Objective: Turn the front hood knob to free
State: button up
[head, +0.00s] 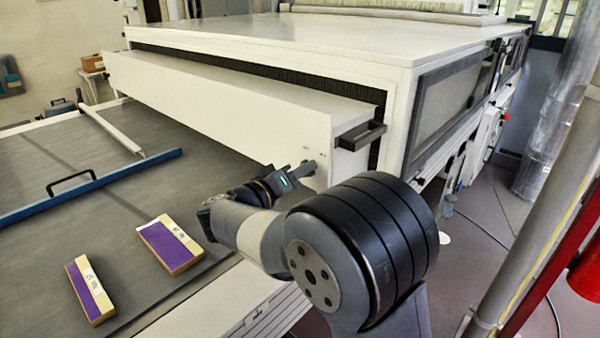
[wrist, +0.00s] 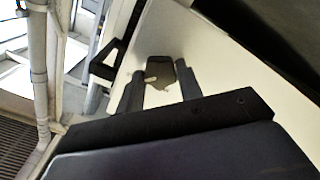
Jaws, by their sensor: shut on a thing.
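The front hood (head: 230,105) is a long white box across the mouth of the tunnel. My gripper (head: 305,170) is at the right end of its front face, below two small marks too small to read. In the wrist view my gripper (wrist: 160,84) has its two dark fingers on either side of the front hood knob (wrist: 161,70), a dark grey-brown piece against the white face. The gripper is shut on the knob. In the head view the gripper hides most of the knob, and I cannot tell which mark it points to.
A dark handle (head: 361,135) sticks out from the hood's right end, close to my gripper. Two purple-topped blocks (head: 170,243) (head: 90,290) lie on the grey belt (head: 40,165). A blue bar (head: 100,185) crosses the belt.

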jog(key=shift+n, duration=0.3)
jog(key=shift+n+p, duration=3.4)
jog(key=shift+n, duration=5.2)
jog(key=o, duration=1)
jog(key=b+v, duration=0.1)
jog(key=v, duration=0.9)
jog(key=shift+s+a, duration=0.25)
jog(key=shift+s, duration=0.05)
